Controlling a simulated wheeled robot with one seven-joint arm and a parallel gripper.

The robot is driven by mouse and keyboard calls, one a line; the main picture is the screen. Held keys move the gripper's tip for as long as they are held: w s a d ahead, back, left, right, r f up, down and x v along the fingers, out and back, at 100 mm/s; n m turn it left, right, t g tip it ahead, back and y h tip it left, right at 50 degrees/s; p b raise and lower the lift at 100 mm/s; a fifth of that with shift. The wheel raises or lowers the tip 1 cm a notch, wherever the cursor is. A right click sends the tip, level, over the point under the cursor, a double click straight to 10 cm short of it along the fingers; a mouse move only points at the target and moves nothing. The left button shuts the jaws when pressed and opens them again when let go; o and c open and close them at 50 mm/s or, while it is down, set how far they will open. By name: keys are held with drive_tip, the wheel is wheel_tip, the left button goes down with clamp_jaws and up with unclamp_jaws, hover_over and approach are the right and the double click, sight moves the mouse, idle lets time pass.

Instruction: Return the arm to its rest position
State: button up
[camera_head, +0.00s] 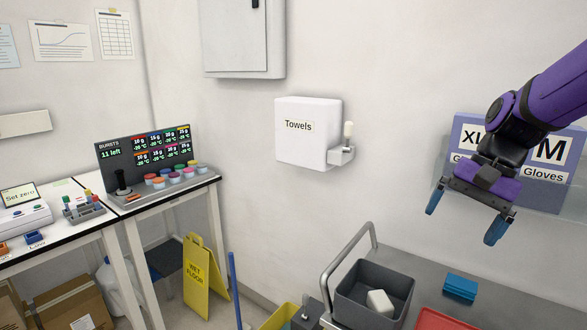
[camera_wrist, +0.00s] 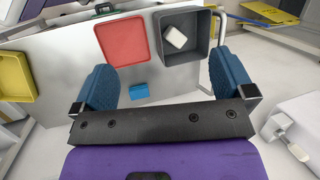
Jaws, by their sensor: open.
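My gripper (camera_head: 464,217) is raised at the right of the head view, in front of the wall with the glove boxes. Its two blue fingers are spread wide apart with nothing between them. In the wrist view my gripper (camera_wrist: 156,88) is also open and empty, above a grey cart top (camera_wrist: 80,95). My purple arm comes in from the upper right of the head view, bent down at the wrist. It hides part of the glove boxes.
The cart carries a grey bin (camera_head: 345,291) with a white block (camera_head: 380,303), a blue block (camera_head: 461,286) and a red tray (camera_head: 440,321). A towel dispenser (camera_head: 305,145) and glove boxes (camera_head: 566,190) are on the wall. A yellow wet-floor sign (camera_head: 203,285) stands by the left bench.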

drive_tip(key=s+r+n+t+h, duration=0.2)
drive_tip(key=s+n+t, duration=0.1)
drive_tip(key=s, duration=0.4)
drive_tip(key=s+d+r+n+t+h, duration=0.1)
drive_tip(key=s+r+n+t+h, duration=0.1)
drive_tip(key=s, duration=0.5)
drive_tip(key=shift+s+d+r+n+t, duration=0.2)
drive_tip(key=shift+d+r+n+t, duration=0.15)
drive_tip(key=shift+r+n, duration=0.4)
drive_tip(key=shift+r, duration=0.1)
